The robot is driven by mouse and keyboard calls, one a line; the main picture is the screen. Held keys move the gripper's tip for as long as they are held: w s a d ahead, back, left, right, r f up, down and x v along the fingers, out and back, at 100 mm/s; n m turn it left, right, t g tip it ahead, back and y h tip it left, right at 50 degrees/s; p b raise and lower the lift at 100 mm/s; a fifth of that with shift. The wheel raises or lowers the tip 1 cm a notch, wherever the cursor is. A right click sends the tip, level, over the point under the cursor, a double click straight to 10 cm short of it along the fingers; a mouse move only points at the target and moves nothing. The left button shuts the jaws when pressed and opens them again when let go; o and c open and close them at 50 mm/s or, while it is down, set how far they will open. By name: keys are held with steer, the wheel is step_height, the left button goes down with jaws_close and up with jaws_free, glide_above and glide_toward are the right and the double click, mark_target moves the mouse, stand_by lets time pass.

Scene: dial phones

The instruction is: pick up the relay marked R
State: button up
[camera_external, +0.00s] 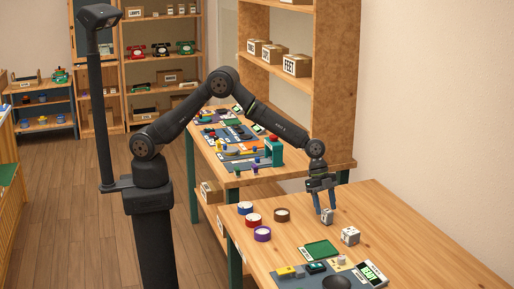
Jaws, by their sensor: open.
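My gripper (325,207) is open and points straight down over the wooden table. Its two fingers reach down to a small grey-white block (327,217), which stands between or just below the fingertips. I cannot tell whether they touch it. A second, larger white block (350,235) with dark marks stands a little nearer the camera and to the right. The marks on both blocks are too small to read, so I cannot tell which one is the relay marked R.
Tape-like rolls, red (253,220), purple (262,234) and brown (282,215), lie to the left. A green tray (322,250) and a display reading READY (371,274) lie toward the front. The table's right side is clear. A tall shelf (334,80) stands behind.

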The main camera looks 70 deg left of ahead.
mark_target(327, 210)
steer(key=x, duration=0.3)
steer(key=shift+d+f, duration=0.2)
steer(key=shift+d, duration=0.15)
steer(key=c, duration=1.1)
steer(key=shift+r, duration=0.1)
